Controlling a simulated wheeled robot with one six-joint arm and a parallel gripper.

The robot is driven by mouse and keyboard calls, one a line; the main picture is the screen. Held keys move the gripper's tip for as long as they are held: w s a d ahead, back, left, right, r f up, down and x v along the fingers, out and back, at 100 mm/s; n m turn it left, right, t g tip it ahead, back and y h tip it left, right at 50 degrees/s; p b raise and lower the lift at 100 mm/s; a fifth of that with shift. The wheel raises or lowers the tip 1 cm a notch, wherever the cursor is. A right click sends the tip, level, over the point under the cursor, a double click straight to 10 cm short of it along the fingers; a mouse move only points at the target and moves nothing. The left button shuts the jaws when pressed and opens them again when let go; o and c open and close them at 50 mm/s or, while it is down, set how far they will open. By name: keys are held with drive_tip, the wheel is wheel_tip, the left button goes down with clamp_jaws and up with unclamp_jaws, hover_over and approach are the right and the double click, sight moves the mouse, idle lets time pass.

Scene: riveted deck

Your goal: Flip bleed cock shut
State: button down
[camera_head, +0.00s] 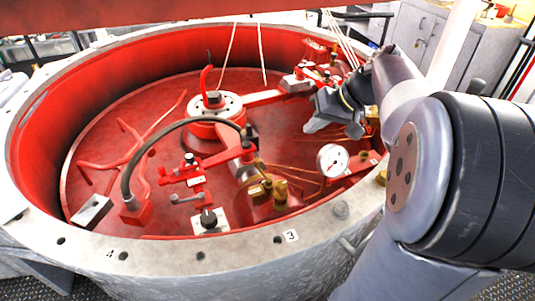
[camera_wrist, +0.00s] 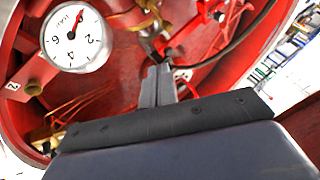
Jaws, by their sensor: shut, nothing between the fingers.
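Brass valve fittings (camera_head: 266,188), likely the bleed cock, stand on a red block inside the red pan, left of the gauge. Brass parts also show at the top of the wrist view (camera_wrist: 147,18), with a red piece just below them. I cannot tell the cock's lever position. My gripper (camera_head: 314,126) is inside the pan, behind and above the gauge, apart from these fittings. In the wrist view its fingers (camera_wrist: 158,76) are together and empty, pointing toward the red and brass parts.
A white dial gauge (camera_head: 332,160) stands close in front of my gripper; it shows at left in the wrist view (camera_wrist: 76,38). A black hose (camera_head: 160,138) arches over the pan's left middle. The thick grey rim (camera_head: 160,258) encloses the pan.

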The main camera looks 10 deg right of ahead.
drive_tip(key=b, duration=0.2)
approach(262, 171)
drive_tip(key=w+f, duration=0.2)
drive_tip(key=w+a+f, duration=0.1)
drive_tip(key=w+f, duration=0.1)
drive_tip(key=w, duration=0.1)
drive_tip(key=shift+w+a+f, duration=0.15)
drive_tip(key=shift+a+f, duration=0.1)
